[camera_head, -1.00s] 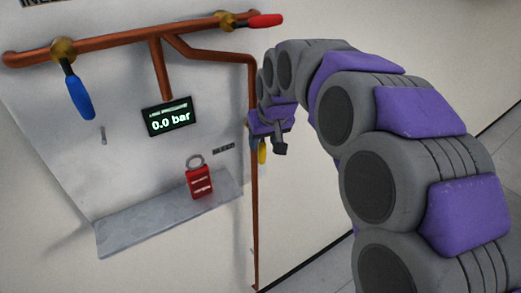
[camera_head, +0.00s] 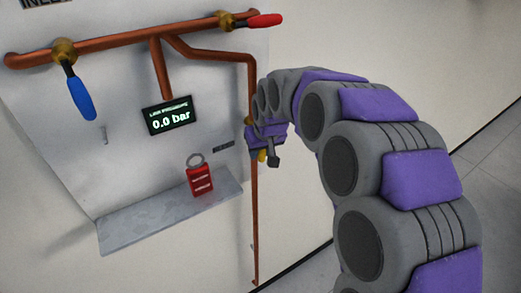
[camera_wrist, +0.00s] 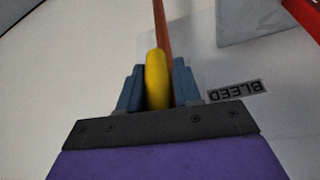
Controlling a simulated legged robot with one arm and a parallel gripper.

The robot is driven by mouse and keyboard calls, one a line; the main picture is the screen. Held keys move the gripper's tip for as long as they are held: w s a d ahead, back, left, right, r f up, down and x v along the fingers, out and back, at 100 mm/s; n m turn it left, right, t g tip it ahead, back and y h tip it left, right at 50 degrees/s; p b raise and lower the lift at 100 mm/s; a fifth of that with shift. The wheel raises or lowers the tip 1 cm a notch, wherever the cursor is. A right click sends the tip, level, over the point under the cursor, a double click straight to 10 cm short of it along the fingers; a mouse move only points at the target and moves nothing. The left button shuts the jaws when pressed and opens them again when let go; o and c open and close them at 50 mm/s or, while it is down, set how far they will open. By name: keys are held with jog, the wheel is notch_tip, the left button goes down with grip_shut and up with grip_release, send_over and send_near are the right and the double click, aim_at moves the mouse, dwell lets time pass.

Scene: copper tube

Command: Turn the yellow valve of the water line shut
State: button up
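The yellow valve handle (camera_wrist: 157,80) sits between the two blue-grey fingers of my gripper (camera_wrist: 158,88) in the wrist view. The fingers lie close along both sides of it, with no clear gap visible. In the head view only a small yellow piece (camera_head: 262,156) shows below my gripper (camera_head: 257,143), beside the vertical copper pipe (camera_head: 254,200). The handle lies roughly in line with the pipe in the wrist view. The valve body is mostly hidden behind my gripper.
A blue-handled valve (camera_head: 79,97) and a red-handled valve (camera_head: 264,20) sit on the upper copper line. The display (camera_head: 170,117) reads 0.0 bar. A red padlock (camera_head: 200,180) stands on the grey shelf (camera_head: 150,220). A BLEED label (camera_wrist: 235,88) is beside the handle.

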grip_shut()
jog(key=shift+s+a, duration=0.1)
jog(key=shift+a, duration=0.05)
dwell(0.4)
jog(key=s+a+r+m+g+y, duration=0.1)
jog(key=a+r+m+g+y, duration=0.1)
jog(key=y, duration=0.5)
jog(key=s+a+r+m+g+y+b, duration=0.1)
jog(key=s+a+r+m+g+y, duration=0.1)
jog(key=y, duration=0.6)
jog(key=shift+s+a+r+g+b, duration=0.3)
jog(key=shift+a+r+g, duration=0.3)
jog(key=shift+r+g, duration=0.95)
jog(key=shift+f+g, duration=0.2)
jog(key=shift+g, duration=0.05)
